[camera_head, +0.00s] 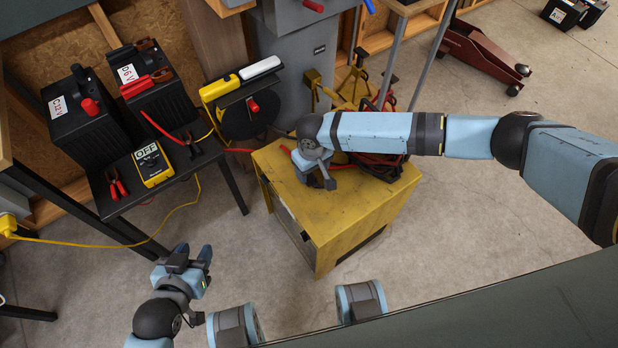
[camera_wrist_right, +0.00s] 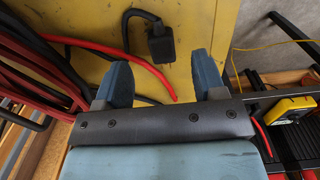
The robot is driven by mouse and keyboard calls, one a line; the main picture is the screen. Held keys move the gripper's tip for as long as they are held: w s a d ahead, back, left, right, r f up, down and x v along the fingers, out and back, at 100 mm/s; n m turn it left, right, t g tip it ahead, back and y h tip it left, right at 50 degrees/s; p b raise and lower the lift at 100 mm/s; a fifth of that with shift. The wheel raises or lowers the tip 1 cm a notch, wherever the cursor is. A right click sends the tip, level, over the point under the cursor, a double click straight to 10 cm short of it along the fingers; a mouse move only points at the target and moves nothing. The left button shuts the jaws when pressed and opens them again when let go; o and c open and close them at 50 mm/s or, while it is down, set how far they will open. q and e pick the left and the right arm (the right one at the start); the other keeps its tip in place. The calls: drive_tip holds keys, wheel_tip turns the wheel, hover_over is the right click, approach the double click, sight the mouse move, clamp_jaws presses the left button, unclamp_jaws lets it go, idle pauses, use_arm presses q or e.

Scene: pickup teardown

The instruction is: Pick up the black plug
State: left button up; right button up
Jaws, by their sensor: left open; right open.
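The black plug (camera_wrist_right: 162,46) lies on the yellow surface in the right wrist view, with its dark cord curling away at its upper left. My right gripper (camera_wrist_right: 163,72) is open. The plug is ahead of the gap between its fingers, and nothing is held. In the head view my right gripper (camera_head: 315,172) is over the left part of the yellow cabinet (camera_head: 325,215); I cannot clearly make out the plug there. My left gripper (camera_head: 191,257) is open and empty above the floor at lower left.
Red and black cables (camera_wrist_right: 40,65) lie beside my right gripper. A black stand at left holds two battery boxes (camera_head: 75,105) and a yellow multimeter (camera_head: 152,164). A cable reel (camera_head: 250,108) is behind the cabinet. The floor right of the cabinet is clear.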

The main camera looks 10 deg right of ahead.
sight(312, 179)
wheel_tip(312, 179, down, 5)
drive_tip(key=shift+f+b, duration=0.1)
drive_tip(key=shift+b, duration=0.55)
drive_tip(key=c, duration=1)
